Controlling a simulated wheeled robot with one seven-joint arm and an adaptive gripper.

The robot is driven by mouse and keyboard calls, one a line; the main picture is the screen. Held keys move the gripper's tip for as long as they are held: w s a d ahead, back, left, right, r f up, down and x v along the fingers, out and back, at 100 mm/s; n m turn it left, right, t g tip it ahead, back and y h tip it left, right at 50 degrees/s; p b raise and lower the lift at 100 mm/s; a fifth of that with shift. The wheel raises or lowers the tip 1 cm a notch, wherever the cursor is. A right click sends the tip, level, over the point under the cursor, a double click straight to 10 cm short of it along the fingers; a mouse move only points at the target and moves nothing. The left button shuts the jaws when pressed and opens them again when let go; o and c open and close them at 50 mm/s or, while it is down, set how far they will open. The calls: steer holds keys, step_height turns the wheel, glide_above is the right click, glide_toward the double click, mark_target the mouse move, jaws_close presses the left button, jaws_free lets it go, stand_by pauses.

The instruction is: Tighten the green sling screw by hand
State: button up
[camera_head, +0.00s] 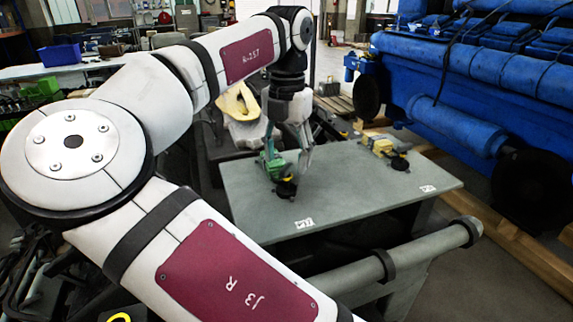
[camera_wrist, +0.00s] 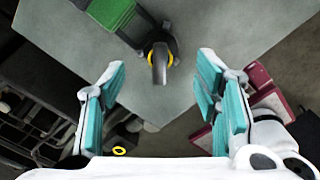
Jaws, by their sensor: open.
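The green sling screw's green block (camera_head: 272,162) stands on the grey table plate, with a dark part (camera_head: 286,188) at its foot. In the wrist view the green block (camera_wrist: 112,14) is at the top, cut off by the edge. A grey screw end (camera_wrist: 160,62) with a yellow ring sticks out from it towards the camera. My gripper (camera_head: 290,170) points down over the table close beside the green block, overlapping it in the head view. In the wrist view my gripper (camera_wrist: 160,85) is open, its teal pads wide apart. The screw end shows between the fingertips, with no visible contact.
The grey table plate (camera_head: 345,190) is mostly bare at its front and middle. A yellow fixture (camera_head: 385,148) with dark parts stands at its right back. A large blue engine (camera_head: 460,75) is on the right. A grey pipe rail (camera_head: 420,247) runs along the front.

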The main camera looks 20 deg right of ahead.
steer(key=shift+r, duration=0.65)
steer(key=shift+s+r+p, duration=0.15)
steer(key=shift+p, duration=0.6)
steer(key=shift+n+p, duration=0.4)
steer(key=shift+p, duration=0.35)
